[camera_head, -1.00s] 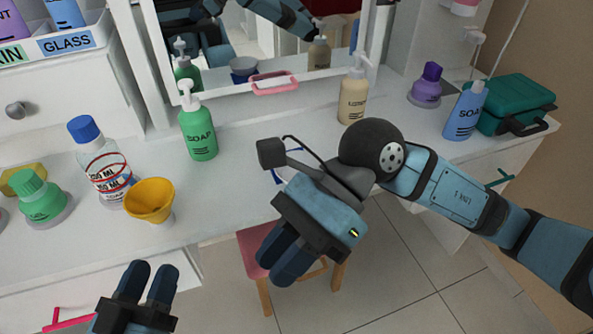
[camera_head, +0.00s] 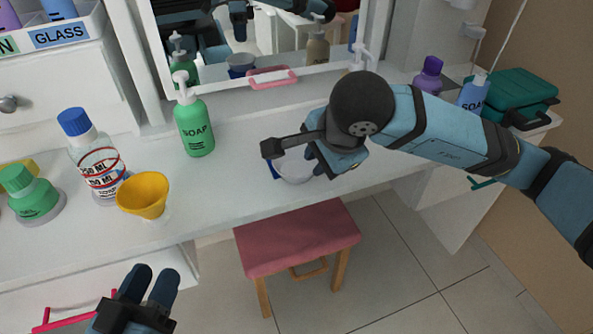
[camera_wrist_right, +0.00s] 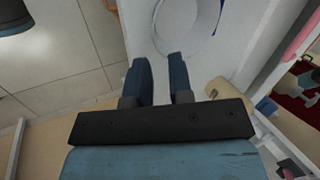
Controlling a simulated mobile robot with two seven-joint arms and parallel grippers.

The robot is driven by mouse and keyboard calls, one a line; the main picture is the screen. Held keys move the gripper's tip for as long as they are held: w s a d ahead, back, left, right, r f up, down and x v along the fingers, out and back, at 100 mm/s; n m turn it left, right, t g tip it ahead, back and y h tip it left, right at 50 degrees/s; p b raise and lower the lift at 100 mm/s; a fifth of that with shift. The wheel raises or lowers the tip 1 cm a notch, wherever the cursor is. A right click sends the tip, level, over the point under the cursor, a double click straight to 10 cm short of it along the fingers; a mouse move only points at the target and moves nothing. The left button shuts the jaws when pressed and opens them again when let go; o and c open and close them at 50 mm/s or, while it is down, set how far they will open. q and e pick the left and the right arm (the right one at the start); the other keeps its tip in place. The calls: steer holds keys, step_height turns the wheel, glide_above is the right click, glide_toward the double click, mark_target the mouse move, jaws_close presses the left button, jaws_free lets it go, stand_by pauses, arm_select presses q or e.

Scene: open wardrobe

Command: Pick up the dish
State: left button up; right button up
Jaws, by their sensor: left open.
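The dish (camera_head: 293,170) is white and round with some blue at its left edge. It lies on the white tabletop near the front edge, partly hidden by my right gripper (camera_head: 320,165). The right wrist view shows the dish (camera_wrist_right: 187,24) at the top, just beyond the fingertips. There my right gripper (camera_wrist_right: 157,60) is open, with a gap between its fingers and nothing in it. My left gripper (camera_head: 150,280) is open and empty, in front of the table at the lower left.
A green soap bottle (camera_head: 195,125) stands left of the dish. A pump bottle (camera_head: 358,60) is partly hidden behind my right arm. A pink stool (camera_head: 297,238) stands below the table.

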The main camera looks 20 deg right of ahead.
mark_target(297, 166)
steer(key=b+x, duration=0.2)
steer(key=x, duration=0.3)
steer(key=shift+a+f, duration=0.1)
steer(key=shift+f, duration=0.3)
arm_select(q)
step_height(297, 166, down, 4)
steer(key=shift+d+r+g, duration=0.15)
steer(key=shift+r+g, duration=0.1)
steer(key=shift+g, duration=0.45)
arm_select(e)
jaws_close()
